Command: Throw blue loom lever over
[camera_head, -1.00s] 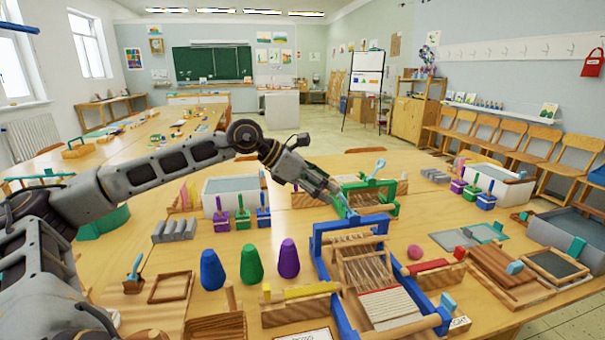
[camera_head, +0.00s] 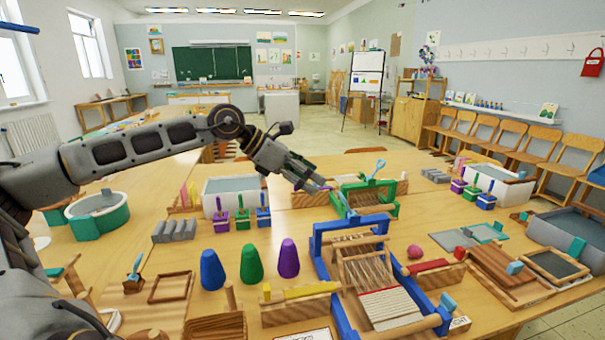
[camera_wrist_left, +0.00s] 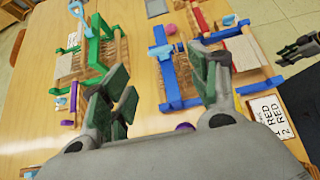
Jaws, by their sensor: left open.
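The blue loom (camera_head: 318,245) stands at the front centre of the table, with a blue frame, wooden rollers and pale warp threads. It also shows in the left wrist view (camera_wrist_left: 160,52). A light-blue lever piece (camera_head: 448,301) is at its near right corner. My left gripper (camera_head: 322,186) is open and empty above the table, beyond the blue loom and left of the green loom (camera_head: 392,208). In the left wrist view its fingers (camera_wrist_left: 160,92) are spread, with the blue loom beyond them. My right gripper (camera_wrist_left: 296,50) shows partly at that view's right edge; its jaws are unclear.
Blue, green and purple cones (camera_head: 251,264) stand left of the blue loom. Purple, green and blue handled blocks (camera_head: 243,220) are behind them. A red-barred wooden piece (camera_head: 432,266) and a pink ball (camera_head: 415,251) lie close on the right. The table is crowded.

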